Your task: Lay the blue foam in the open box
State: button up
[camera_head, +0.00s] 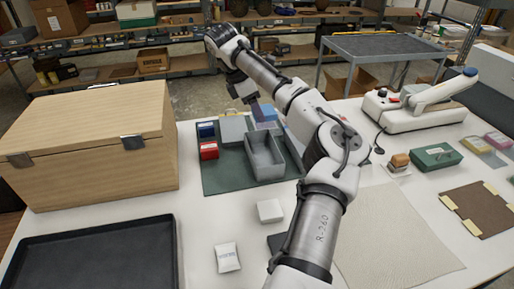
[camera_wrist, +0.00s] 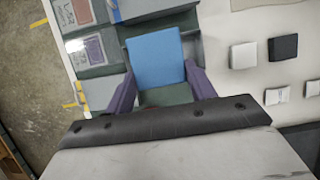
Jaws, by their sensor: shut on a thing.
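The blue foam (camera_head: 264,112) is a small flat block held up above the back of the green mat. In the wrist view the blue foam (camera_wrist: 155,60) sits between the two purple fingers of my gripper (camera_wrist: 160,88), which is shut on it. In the head view my gripper (camera_head: 252,100) is just behind the open box. The open box (camera_head: 281,172) is a grey, long, deep tray on the right side of the mat. Its inside looks empty. The foam is apart from the box. In the wrist view I cannot clearly tell the open box's outline.
A large wooden chest (camera_head: 90,145) stands left. A white block (camera_head: 270,211) lies in front. A black tray (camera_head: 95,255) fills the front left.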

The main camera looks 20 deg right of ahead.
notch_tip(320, 180, down, 14)
jog(key=shift+p, duration=1.25)
jog(key=shift+f, duration=0.6)
jog(key=o, duration=1)
jog(key=b+v, duration=0.2)
jog(key=v, duration=1.1)
jog(key=shift+d+r+b, duration=0.1)
jog(key=shift+d+b, duration=0.05)
jog(key=shift+b, duration=0.25)
